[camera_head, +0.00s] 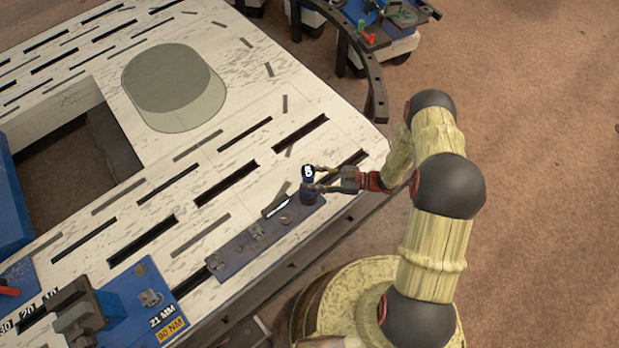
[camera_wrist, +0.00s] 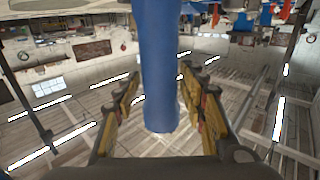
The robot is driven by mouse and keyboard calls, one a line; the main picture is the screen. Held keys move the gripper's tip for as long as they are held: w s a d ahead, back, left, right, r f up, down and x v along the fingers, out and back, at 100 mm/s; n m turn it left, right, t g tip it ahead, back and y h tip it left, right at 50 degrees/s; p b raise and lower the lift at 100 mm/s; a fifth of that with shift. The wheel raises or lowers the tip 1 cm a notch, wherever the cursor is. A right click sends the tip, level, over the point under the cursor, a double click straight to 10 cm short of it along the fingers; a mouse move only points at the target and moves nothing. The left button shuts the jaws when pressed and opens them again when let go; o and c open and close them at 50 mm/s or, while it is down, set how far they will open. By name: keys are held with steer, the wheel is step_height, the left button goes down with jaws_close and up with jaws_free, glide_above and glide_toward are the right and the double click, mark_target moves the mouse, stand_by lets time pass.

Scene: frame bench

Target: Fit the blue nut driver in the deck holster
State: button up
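The blue nut driver (camera_head: 308,190) stands upright at the right end of the blue strip on the deck, with a white-marked dark cap on top. Whether its lower end sits in a holster or just above the strip is hidden. My gripper (camera_head: 316,178) comes in from the right at the height of the handle top, one finger on either side. In the wrist view the blue handle (camera_wrist: 160,70) stands between the yellow-padded fingers (camera_wrist: 160,85), with a narrow gap showing on each side. The blue holster strip (camera_head: 235,248) carries small grey clips.
The white slotted deck (camera_head: 200,150) has a grey-green rounded patch (camera_head: 172,85) and a square opening. A blue block marked 21 MM and 90 NM (camera_head: 145,295) stands at lower left. A dark rail (camera_head: 375,90) curves past the far right corner.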

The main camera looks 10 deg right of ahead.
steer(key=shift+o, duration=0.9)
steer(key=shift+f, duration=0.1)
steer(key=s+d, duration=0.1)
steer(key=d, duration=1.1)
steer(key=shift+s, duration=0.4)
